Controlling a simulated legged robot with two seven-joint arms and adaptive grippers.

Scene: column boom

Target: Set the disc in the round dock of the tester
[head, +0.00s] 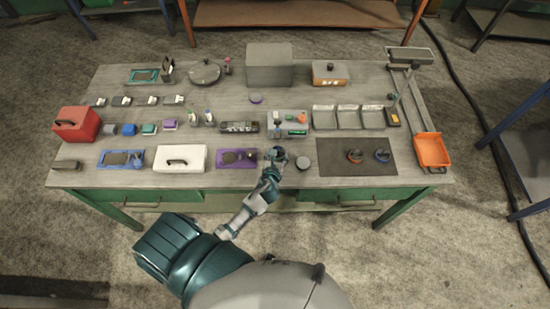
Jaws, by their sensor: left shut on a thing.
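The tester looks to be the grey box (288,118) with a green display and an orange knob, right of the middle of the bench. Its round dock is too small to make out surely. My left gripper (277,154) is just in front of the tester, near the bench's front edge. It is shut on a small dark thing, probably the disc, mostly hidden by the fingers. A grey round piece (303,163) lies on the bench just right of the gripper. A small purple round piece (256,99) lies behind the tester. My right gripper is not in view.
A large grey box (270,78) stands behind.

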